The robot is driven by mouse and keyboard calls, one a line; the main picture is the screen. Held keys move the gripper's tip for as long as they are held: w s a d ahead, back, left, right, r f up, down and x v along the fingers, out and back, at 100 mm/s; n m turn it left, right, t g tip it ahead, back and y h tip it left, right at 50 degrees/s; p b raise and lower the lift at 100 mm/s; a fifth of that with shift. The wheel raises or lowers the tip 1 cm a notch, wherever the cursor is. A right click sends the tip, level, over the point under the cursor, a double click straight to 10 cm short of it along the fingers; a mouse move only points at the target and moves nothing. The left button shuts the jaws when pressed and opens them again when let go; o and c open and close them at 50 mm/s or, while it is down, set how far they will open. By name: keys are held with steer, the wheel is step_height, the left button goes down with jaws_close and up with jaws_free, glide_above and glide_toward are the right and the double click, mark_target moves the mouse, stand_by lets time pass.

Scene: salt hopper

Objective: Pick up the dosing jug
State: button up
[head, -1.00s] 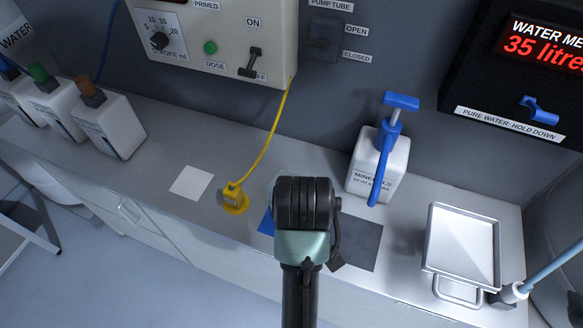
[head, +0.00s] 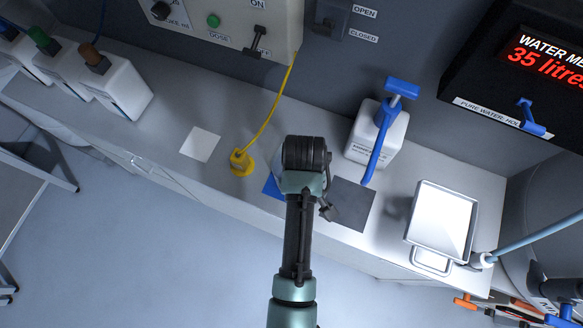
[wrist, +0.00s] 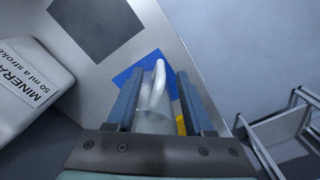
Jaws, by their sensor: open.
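The dosing jug (wrist: 158,88) is pale and partly see-through, with a white handle, and stands at the blue square (wrist: 125,76) in the wrist view. My gripper (wrist: 158,75) is open, with one finger on each side of the jug's handle. I cannot tell whether either finger touches it. The lower part of the jug is hidden by the gripper. In the head view my arm covers most of the jug, and only a pale edge (head: 279,163) shows beside the blue square (head: 271,188).
A white minerals bottle (head: 380,138) with a blue pump stands right of my arm, behind a dark grey square (head: 352,205). A metal tray (head: 441,222) lies further right. A yellow plug with cable (head: 241,161) and a white square (head: 200,144) are on the left.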

steer(key=shift+d+f+p, duration=0.1)
steer(key=shift+f+p, duration=0.7)
steer(key=shift+f, duration=2.15)
steer(key=shift+c, duration=0.3)
jaws_close()
